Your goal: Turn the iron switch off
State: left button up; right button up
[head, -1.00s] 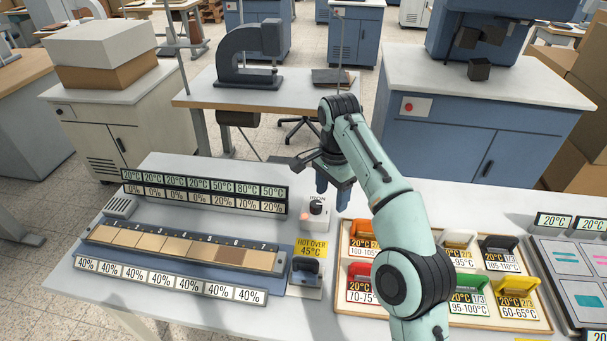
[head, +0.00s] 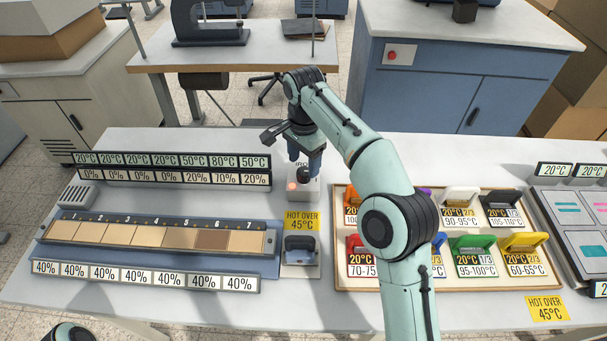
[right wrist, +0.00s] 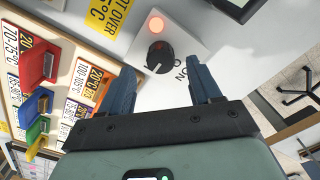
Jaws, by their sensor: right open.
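The iron switch is a black knob (head: 303,175) on a small white box (head: 307,192) with an orange-red lamp (head: 292,186) that is lit. In the right wrist view the knob (right wrist: 160,57) has a pale pointer line, and ON is printed on the box beside it. My right gripper (head: 304,163) points down over the knob. In the right wrist view it (right wrist: 163,84) is open, its blue fingers apart and the knob just beyond their tips. The iron (head: 300,245), with a dark handle, stands in front of the switch. My left gripper is not in view.
Rows of percentage and temperature tags (head: 172,168) lie to the left. A wooden tray (head: 345,283) of coloured-handled pieces is to the right, partly behind my arm. White table is clear behind the switch.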

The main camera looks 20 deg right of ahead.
aim_at(304, 171)
jog(key=shift+f+b, duration=0.45)
jog(key=shift+f, duration=1.3)
jog(key=c, duration=1)
jog(key=shift+c, duration=0.2)
